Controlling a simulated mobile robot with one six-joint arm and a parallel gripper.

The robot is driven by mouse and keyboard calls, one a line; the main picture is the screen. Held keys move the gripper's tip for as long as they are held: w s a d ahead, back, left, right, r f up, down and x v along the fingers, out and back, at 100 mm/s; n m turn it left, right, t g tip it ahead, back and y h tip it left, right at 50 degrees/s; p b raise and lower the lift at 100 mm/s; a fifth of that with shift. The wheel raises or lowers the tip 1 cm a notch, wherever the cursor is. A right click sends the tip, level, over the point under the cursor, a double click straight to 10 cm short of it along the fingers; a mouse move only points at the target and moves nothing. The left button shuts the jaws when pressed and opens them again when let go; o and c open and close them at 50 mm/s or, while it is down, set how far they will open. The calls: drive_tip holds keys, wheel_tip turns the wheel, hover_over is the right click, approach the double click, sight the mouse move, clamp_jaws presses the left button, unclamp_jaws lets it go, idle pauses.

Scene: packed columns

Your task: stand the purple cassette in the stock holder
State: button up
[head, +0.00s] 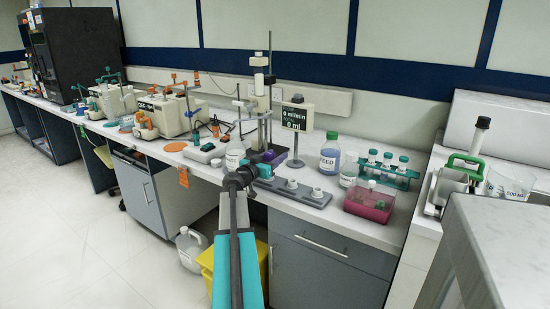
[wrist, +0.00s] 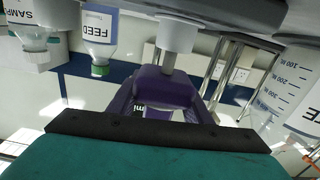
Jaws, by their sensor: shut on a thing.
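My gripper (head: 258,163) is at the end of my outstretched arm, over the front part of the bench. In the wrist view a purple cassette (wrist: 165,88) sits ahead of my dark gripper edge, and my gripper is shut on it. A white cylinder (wrist: 178,32) on a grey base lines up with the cassette's narrow end; I cannot tell whether they touch. In the head view a dark purple tray-like shape (head: 275,156) shows just behind my gripper. No label marks the stock holder; a grey board (head: 304,197) with white round fittings lies beside my gripper.
A metal stand (head: 270,100) and a flow display (head: 295,116) rise behind my gripper. To the right are a FEED bottle (head: 330,155), a teal tube rack (head: 388,168) and a pink box (head: 368,203). A small white device (head: 205,152) is on the left.

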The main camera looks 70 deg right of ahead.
drive_tip(key=shift+f+b, duration=0.95)
drive_tip(key=shift+b, duration=0.45)
idle(0.4)
drive_tip(key=o, duration=1.2)
drive_tip(key=shift+c, duration=0.2)
drive_tip(key=shift+a, duration=0.15)
drive_tip(key=v, duration=1.2)
drive_tip(key=shift+a, duration=0.2)
drive_tip(key=shift+w+a, duration=0.25)
drive_tip(key=shift+a, duration=0.3)
